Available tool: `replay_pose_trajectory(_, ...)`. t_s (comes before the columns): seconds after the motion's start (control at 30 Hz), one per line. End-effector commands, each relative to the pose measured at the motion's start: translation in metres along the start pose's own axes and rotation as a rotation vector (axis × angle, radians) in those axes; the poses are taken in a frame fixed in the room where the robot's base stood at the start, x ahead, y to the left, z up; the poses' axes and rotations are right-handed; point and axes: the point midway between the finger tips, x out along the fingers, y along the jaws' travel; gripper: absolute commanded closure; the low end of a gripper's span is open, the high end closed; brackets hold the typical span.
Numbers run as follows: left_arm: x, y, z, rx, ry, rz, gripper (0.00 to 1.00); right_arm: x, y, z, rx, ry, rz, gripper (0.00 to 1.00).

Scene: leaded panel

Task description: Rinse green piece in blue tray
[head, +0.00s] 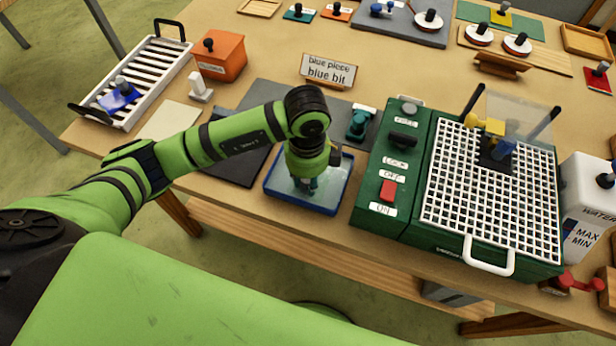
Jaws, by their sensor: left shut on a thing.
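The blue tray (334,203) stands near the front edge of the table and holds a shallow layer of clear water. My left gripper (309,184) points straight down into the tray, shut on the green piece. The piece is almost wholly hidden by the gripper and wrist; only dark teal-green shows low down, so I cannot tell whether it touches the water or the tray floor. My right gripper is not in view.
A green grinder (387,170) with a white grid top stands close right of the tray. A teal knobbed object (359,124) is on the grey mat behind it. A white rack (150,75) with a blue piece (119,97) stands at left, near an orange box (220,56).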

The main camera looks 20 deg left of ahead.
Motion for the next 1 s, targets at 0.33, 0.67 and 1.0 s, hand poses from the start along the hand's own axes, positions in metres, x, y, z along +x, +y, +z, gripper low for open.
replay_pose_trajectory(0.33, 0.000, 0.001, 0.005, -0.001, 0.000, -0.001, 1.00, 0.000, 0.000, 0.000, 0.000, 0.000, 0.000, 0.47)
replay_pose_trajectory(0.67, 0.000, 0.003, 0.010, -0.001, 0.000, -0.001, 1.00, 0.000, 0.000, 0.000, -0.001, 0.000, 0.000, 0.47)
replay_pose_trajectory(1.0, 0.000, 0.003, 0.013, 0.000, 0.001, -0.001, 1.00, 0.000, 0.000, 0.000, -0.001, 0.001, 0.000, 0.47)
